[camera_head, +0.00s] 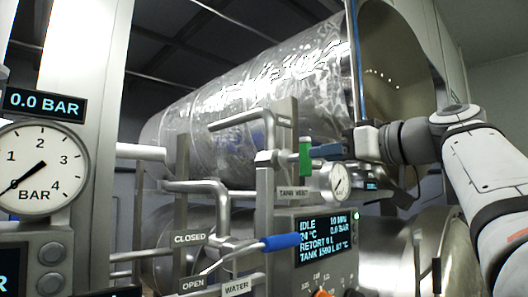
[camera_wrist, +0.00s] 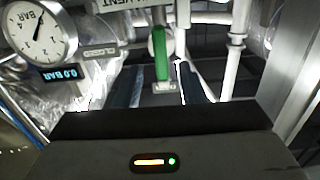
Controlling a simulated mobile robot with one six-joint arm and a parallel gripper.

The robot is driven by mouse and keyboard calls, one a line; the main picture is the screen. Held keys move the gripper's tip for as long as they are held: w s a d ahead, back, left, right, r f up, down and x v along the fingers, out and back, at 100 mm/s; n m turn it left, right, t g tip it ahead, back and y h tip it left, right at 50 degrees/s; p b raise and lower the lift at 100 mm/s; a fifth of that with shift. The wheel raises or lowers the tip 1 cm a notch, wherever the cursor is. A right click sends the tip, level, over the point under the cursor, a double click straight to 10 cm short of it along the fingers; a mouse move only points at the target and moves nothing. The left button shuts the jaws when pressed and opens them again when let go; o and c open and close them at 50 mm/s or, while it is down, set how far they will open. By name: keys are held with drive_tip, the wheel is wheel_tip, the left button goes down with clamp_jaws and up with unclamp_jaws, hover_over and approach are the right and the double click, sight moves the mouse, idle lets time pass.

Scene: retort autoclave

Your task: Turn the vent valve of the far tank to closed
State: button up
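The vent valve has a green handle (camera_head: 305,157) that stands upright beside a metal post in the head view, above the TANK VENT sign (camera_head: 292,192). A small sign, seemingly OPEN (camera_head: 284,122), is at the post's top. In the wrist view the green handle (camera_wrist: 162,55) points along the picture's height, with a CLOSED sign (camera_wrist: 100,52) to its left. My gripper (camera_head: 318,151) reaches in from the right, its blue fingers close to the handle. In the wrist view my gripper (camera_wrist: 160,84) is open, with the handle's near end between the spread fingers; contact cannot be told.
A small gauge (camera_head: 340,181) sits right of the valve. A second valve with a blue handle (camera_head: 281,242) is lower, by CLOSED, OPEN and WATER signs. A control panel (camera_head: 325,238), pipes and the large shiny tank (camera_head: 270,85) crowd the area.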

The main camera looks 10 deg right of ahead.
sight(305, 157)
drive_tip(key=p+x, duration=0.3)
drive_tip(key=x, duration=0.4)
drive_tip(key=shift+w+a+r, duration=0.2)
drive_tip(key=shift+a+r, duration=0.1)
drive_tip(key=shift+r, duration=0.2)
